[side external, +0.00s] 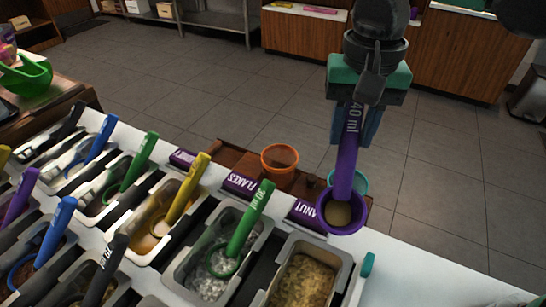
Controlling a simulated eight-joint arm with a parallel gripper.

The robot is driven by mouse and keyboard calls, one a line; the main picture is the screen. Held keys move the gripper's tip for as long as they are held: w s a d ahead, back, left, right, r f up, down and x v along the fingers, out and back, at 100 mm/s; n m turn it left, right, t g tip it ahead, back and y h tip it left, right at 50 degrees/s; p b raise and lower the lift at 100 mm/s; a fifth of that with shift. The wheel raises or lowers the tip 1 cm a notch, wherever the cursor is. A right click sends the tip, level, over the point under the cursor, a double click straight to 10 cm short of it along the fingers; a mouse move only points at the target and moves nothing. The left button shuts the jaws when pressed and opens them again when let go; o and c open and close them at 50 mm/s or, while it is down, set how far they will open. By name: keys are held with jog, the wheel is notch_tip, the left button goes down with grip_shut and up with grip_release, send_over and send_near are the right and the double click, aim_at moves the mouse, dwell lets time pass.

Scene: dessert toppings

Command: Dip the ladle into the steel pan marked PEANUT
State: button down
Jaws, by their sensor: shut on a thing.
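My gripper (362,105) is shut on the handle of a purple ladle (347,160) marked 40 ml. The ladle hangs nearly upright, with its round bowl at the bottom and a tan patch showing inside the bowl. The steel pan (343,258) holds tan chopped bits and stands at the front, below and left of the ladle bowl. The ladle bowl overlaps the label's right end in the picture, beyond the pan's far edge. Its exact height cannot be told.
A pan with a green ladle (250,218) stands left of the peanut pan. Further left are several pans with yellow, green, blue and black ladles. An orange cup (279,158) sits on a brown tray (225,155). A teal cup (360,181) is partly hidden behind the purple ladle.

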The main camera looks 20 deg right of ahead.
jog(key=s+a+m+t+h, duration=0.1)
jog(key=s+a+m, duration=0.1)
jog(key=s+a, duration=0.25)
notch_tip(320, 180, down, 16)
jog(key=s+a+g+y, duration=0.2)
jog(key=g, duration=0.1)
jog(key=shift+g+y, duration=0.4)
dwell(1.9)
jog(key=shift+r, duration=0.15)
notch_tip(320, 180, up, 10)
jog(key=g, duration=0.1)
jog(key=shift+w+d+y, duration=0.2)
jog(key=shift+w+y, duration=0.05)
jog(key=shift+y, duration=0.05)
dwell(1.0)
jog(key=shift+r, duration=0.2)
